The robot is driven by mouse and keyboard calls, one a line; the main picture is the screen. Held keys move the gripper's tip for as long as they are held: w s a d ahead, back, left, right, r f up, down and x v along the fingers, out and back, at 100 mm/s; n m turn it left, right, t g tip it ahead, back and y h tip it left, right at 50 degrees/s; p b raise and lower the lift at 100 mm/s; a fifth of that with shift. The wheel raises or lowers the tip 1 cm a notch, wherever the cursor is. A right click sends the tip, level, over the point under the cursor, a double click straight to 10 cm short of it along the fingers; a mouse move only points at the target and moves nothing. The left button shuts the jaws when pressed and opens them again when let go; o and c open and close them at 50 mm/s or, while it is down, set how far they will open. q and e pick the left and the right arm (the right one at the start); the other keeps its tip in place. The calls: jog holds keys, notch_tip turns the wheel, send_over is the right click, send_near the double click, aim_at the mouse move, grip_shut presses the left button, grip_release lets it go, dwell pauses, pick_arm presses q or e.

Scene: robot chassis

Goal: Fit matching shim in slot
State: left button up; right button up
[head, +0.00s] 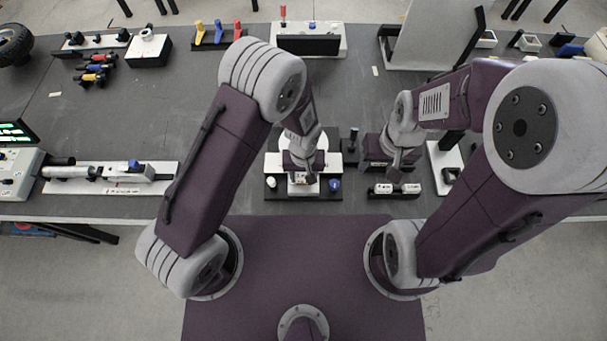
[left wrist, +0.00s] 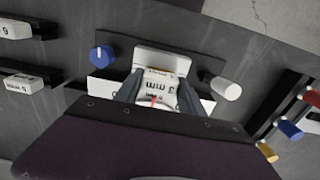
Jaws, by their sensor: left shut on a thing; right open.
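My left gripper (head: 303,172) is over the black and white fixture (head: 300,192) in the head view. In the left wrist view its fingers (left wrist: 158,97) are shut on a white shim (left wrist: 165,86) with black lettering, held at the middle of the fixture. A red mark shows below the lettering. Whether the shim is seated in the slot or just above it cannot be told. The fixture has a blue knob (left wrist: 101,57) and a white cylindrical knob (left wrist: 226,88) on either side. My right gripper (head: 393,168) is open, above the rack with white blocks (head: 396,189).
Numbered white blocks on black holders (left wrist: 22,82) stand left in the wrist view. Coloured handles, including a blue one (left wrist: 290,130), lie at its right. A white rail assembly (head: 110,175) sits left on the table. The grey middle of the table (head: 120,110) is clear.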

pick_arm(q)
jog(key=shift+f+b, duration=0.65)
jog(key=shift+f, duration=0.25)
jog(key=o, duration=1.4)
notch_tip(320, 180, up, 9)
jog(key=shift+r, duration=0.1)
